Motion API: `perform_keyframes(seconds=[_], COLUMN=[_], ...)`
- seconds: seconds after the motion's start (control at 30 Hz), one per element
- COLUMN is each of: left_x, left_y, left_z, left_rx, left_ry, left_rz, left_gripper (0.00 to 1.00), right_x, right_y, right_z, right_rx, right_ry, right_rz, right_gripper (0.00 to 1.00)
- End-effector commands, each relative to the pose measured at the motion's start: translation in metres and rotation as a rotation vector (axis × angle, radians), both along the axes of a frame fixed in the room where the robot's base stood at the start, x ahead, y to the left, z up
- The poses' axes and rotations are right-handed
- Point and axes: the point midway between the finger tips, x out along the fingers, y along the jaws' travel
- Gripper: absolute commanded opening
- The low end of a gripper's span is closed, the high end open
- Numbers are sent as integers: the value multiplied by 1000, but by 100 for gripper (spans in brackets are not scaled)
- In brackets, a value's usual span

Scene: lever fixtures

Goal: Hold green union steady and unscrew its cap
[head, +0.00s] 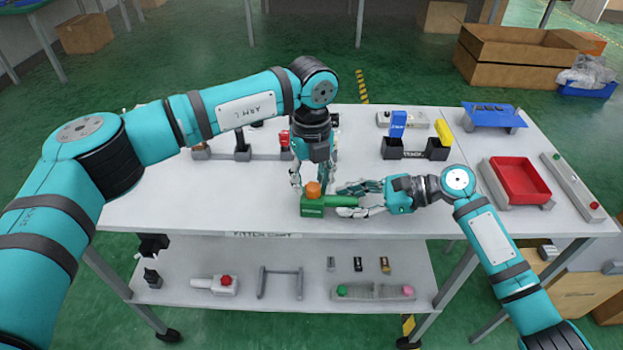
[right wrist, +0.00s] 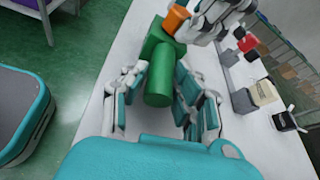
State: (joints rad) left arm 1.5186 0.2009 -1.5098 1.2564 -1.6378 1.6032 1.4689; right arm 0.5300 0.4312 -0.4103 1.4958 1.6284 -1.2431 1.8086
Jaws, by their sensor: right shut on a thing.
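The green union (head: 312,211) stands near the front edge of the white table. Its block carries an orange cap (head: 313,189) on top, and a green cylinder (right wrist: 160,78) sticks out toward my right gripper. My right gripper (head: 352,201) is shut on this cylinder, with fingers on both sides of it in the right wrist view. My left gripper (head: 312,180) points down from above at the orange cap, with its fingers beside it. The cap also shows in the right wrist view (right wrist: 175,19). I cannot tell whether the left fingers touch the cap.
Behind are dark holders with a blue block (head: 398,121) and a yellow block (head: 444,131). A red tray (head: 520,180) is at the right, and a fixture with a red part (head: 284,137) is behind my left gripper. The table left of the union is clear.

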Motion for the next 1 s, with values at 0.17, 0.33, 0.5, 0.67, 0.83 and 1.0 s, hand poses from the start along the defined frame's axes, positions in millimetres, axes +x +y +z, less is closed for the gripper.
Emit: perform_keyframes(seconds=[0.17,0.33,0.5,0.67,0.83,1.0], left_x=[0,0,0,0,0,0], left_y=[0,0,0,0,0,0], left_z=[0,0,2,10,20,29], left_rx=[1,1,1,1,0,1], left_ry=[0,0,0,-1,-1,0], left_rz=[-1,-2,-2,-2,-2,-2], left_gripper=[63,63,63,63,63,63], right_x=[0,0,0,0,0,0], right_y=[0,0,0,0,0,0], right_z=[0,0,0,0,0,0], right_rx=[0,0,0,0,0,0], right_ry=[0,1,1,1,1,1], right_rz=[1,1,1,1,0,0], right_gripper=[0,0,0,0,0,0])
